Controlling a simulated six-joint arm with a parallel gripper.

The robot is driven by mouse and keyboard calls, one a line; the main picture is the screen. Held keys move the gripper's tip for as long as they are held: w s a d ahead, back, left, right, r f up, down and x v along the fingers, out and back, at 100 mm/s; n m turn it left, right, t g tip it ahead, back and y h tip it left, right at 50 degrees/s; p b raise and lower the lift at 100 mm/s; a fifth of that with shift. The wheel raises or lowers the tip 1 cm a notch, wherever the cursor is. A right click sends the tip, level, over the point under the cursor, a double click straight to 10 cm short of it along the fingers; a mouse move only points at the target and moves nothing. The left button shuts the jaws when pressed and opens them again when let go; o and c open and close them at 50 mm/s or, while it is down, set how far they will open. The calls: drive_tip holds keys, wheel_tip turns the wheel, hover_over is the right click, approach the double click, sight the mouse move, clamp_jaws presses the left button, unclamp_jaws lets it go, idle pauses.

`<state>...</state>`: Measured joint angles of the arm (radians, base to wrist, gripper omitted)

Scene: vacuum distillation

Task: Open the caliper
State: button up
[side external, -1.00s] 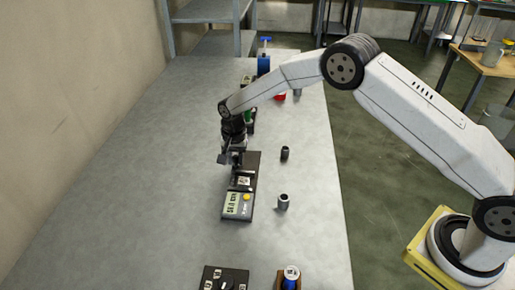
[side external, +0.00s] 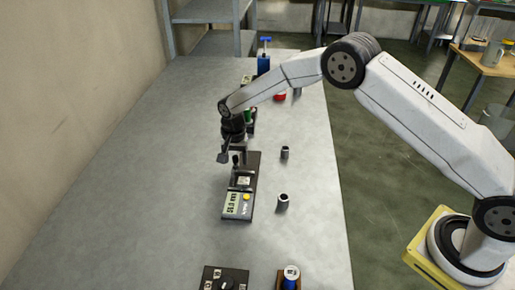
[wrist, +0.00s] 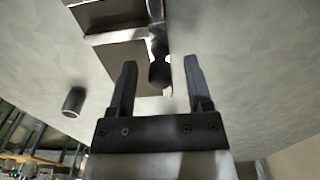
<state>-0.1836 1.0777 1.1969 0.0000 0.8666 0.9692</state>
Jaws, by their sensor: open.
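The caliper (side external: 239,205) lies on the table in the side external view. It has a dark base, a display with dark digits and a yellow button at its near end, and metal jaws farther back. My gripper (side external: 230,158) is above its far part. In the wrist view my gripper (wrist: 160,66) is open, with a finger on either side of a dark rounded knob (wrist: 160,74) on the caliper. The fingers appear apart from the knob. The display digits are too small to read surely.
Two small grey cylinders (side external: 284,153) (side external: 283,202) stand right of the caliper. A dark panel (side external: 224,279) and a blue-and-white can (side external: 291,279) are at the near edge. A blue object (side external: 264,64) and a red one (side external: 280,96) stand farther back. The table's left side is clear.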

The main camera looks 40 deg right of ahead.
sight(236, 156)
drive_tip(key=shift+r, duration=3.35)
drive_tip(key=s+d+r+n+t, duration=0.1)
drive_tip(key=s+d+r+n, duration=0.1)
drive_tip(key=s, duration=0.7)
drive_tip(key=s+d+r+n, duration=0.2)
drive_tip(key=s+d+n, duration=0.2)
drive_tip(key=s, duration=0.5)
drive_tip(key=s+d+r+n+t, duration=0.1)
drive_tip(key=s+d+r+n, duration=0.1)
drive_tip(key=s, duration=0.8)
drive_tip(key=shift+d+n+t, duration=0.3)
drive_tip(key=shift+d+n, duration=0.2)
drive_tip(key=shift+d, duration=0.75)
